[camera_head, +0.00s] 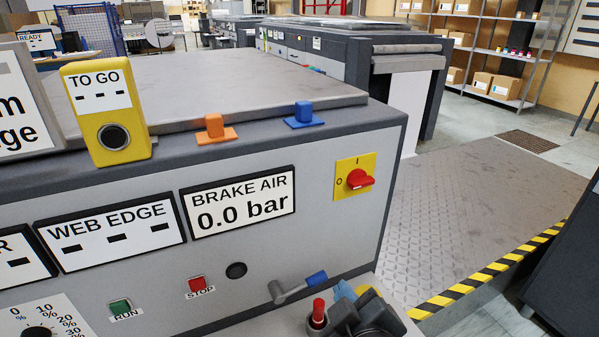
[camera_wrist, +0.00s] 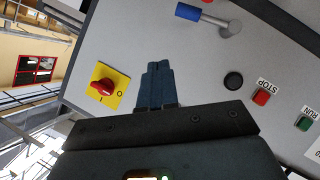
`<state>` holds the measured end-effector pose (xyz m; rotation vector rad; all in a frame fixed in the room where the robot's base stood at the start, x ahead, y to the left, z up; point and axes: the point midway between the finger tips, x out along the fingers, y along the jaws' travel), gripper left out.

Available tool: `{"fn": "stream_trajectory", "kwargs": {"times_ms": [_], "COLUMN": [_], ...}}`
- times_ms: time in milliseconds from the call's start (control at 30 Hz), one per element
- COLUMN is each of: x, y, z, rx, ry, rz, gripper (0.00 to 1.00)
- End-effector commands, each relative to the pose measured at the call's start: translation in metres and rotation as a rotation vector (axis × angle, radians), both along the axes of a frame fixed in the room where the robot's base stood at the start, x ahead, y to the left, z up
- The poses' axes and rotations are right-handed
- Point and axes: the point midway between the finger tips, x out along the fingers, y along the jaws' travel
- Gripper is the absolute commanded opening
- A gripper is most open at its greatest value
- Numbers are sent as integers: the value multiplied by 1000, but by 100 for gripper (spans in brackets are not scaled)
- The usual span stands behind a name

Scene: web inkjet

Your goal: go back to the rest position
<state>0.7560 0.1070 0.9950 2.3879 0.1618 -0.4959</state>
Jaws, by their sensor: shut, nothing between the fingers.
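My gripper (camera_head: 343,291) is at the bottom of the head view, low in front of the grey machine panel (camera_head: 330,240). In the wrist view my gripper (camera_wrist: 156,66) has its two blue fingers together with nothing between them. The panel lies beyond the fingertips. The red rotary switch (camera_head: 358,179) on its yellow plate is above my gripper in the head view. In the wrist view the switch (camera_wrist: 104,88) is left of the fingers, apart from them. My gripper's underside is hidden.
A lever with a blue grip (camera_head: 317,278) juts from the panel close to my gripper. A red-tipped part (camera_head: 318,308) stands beside my gripper. Orange (camera_head: 215,128) and blue (camera_head: 303,115) blocks sit on the machine's top edge. A metal floor plate (camera_head: 470,220) with a striped edge lies to the right.

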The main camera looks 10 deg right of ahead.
Motion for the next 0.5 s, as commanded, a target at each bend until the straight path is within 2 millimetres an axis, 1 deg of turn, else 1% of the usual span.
{"fn": "stream_trajectory", "kwargs": {"times_ms": [67, 167, 267, 333, 467, 500], "x": [-8, -28, -58, -81, -125, -139], "y": [-3, -10, -20, -27, -41, -45], "z": [-7, -20, -36, -45, -55, -56], "rx": [12, 51, 112, 159, 251, 277], "ry": [4, 8, 9, 6, -2, -5], "rz": [1, 3, 1, -2, -18, -23], "gripper": [0, 0, 0, 0, 0, 0]}}
